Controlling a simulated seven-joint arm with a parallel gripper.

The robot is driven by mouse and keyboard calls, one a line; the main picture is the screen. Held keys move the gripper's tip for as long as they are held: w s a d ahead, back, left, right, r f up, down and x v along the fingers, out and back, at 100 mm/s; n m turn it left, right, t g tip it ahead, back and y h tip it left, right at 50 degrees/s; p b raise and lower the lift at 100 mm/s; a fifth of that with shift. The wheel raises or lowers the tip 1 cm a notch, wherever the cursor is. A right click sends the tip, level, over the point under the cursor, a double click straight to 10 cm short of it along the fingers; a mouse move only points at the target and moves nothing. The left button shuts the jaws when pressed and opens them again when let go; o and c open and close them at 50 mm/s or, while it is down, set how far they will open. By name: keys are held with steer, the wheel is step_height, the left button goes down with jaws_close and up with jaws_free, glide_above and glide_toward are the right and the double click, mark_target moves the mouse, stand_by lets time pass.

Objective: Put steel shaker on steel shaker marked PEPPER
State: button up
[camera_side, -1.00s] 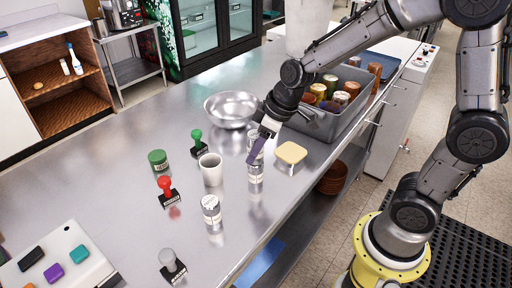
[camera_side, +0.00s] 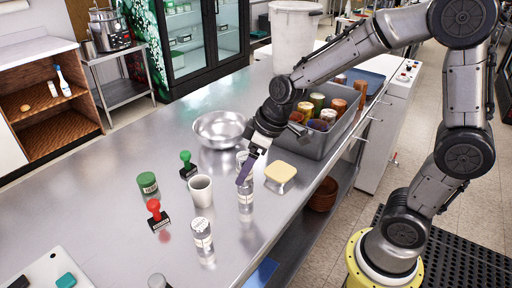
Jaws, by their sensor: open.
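One steel shaker (camera_side: 241,158) appears to stand upright on another steel shaker (camera_side: 245,188), near the counter's front edge. A purple finger of my gripper (camera_side: 248,165) crosses in front of the upper one and hides part of it. My gripper reaches down from the upper right with its jaws open at the upper shaker; I cannot tell whether a finger touches it. Another shaker with a pale label (camera_side: 202,233) stands upright alone to the lower left. The lettering on the labels is too small to read.
A yellow sponge (camera_side: 281,171) lies close on the right. A metal bowl (camera_side: 220,130) and a grey bin of jars (camera_side: 318,146) are behind.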

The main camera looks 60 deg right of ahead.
steer(key=v, duration=1)
steer(key=s+d+m+t+h, duration=0.1)
steer(key=s+m, duration=0.3)
steer(key=s, duration=1.1)
steer(key=shift+s+d+f+m+t+h, duration=0.3)
steer(key=shift+s+d+f+h, duration=0.1)
steer(key=shift+d, duration=0.25)
